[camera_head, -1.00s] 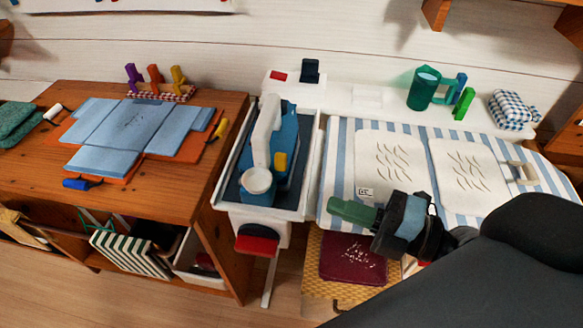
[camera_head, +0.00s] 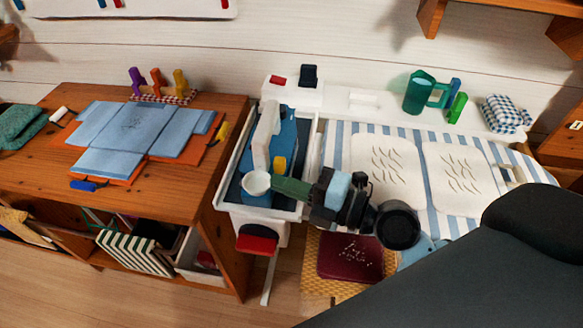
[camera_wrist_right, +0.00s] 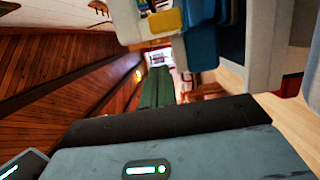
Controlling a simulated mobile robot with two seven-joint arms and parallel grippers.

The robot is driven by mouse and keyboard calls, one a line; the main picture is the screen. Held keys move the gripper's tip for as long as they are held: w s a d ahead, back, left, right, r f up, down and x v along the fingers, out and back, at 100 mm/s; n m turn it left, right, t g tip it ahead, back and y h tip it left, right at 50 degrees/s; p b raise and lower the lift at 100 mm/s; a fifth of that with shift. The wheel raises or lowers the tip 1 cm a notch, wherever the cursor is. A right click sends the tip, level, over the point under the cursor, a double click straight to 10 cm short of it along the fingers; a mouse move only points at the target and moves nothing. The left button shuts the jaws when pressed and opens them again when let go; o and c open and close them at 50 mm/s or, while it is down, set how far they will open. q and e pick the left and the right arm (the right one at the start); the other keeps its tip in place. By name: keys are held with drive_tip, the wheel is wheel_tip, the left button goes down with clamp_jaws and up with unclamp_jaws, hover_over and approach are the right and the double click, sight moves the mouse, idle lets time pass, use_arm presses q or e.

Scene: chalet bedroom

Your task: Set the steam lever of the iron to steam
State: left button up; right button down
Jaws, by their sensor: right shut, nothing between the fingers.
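The iron (camera_head: 286,140) is blue with a white handle (camera_head: 263,130) and stands in a white-rimmed tray (camera_head: 225,185). A small yellow part (camera_head: 279,163), perhaps the steam lever, sits on its near right side; in the right wrist view the yellow part (camera_wrist_right: 166,20) is at the top beside the blue body (camera_wrist_right: 203,35). A round white-topped part (camera_head: 256,182) is at the iron's near end. My right gripper (camera_head: 277,183) is shut and empty, its green fingers just below the yellow part and right of the round part. Contact cannot be told. My left gripper is not in view.
A striped ironing board (camera_head: 430,215) with two white patches lies right of the tray. A green mug (camera_head: 417,93) stands behind it. A wooden table (camera_head: 50,180) with folded blue cloth (camera_head: 130,127) is at left. A red-and-black block (camera_head: 256,240) sits below the tray.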

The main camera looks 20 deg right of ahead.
sight(280, 165)
drive_tip(key=shift+w+d, duration=0.8)
drive_tip(key=shift+w, duration=0.2)
drive_tip(key=shift+w+f, duration=0.1)
drive_tip(key=shift+d, duration=0.1)
drive_tip(key=shift+m, duration=0.3)
drive_tip(key=shift+w, duration=0.1)
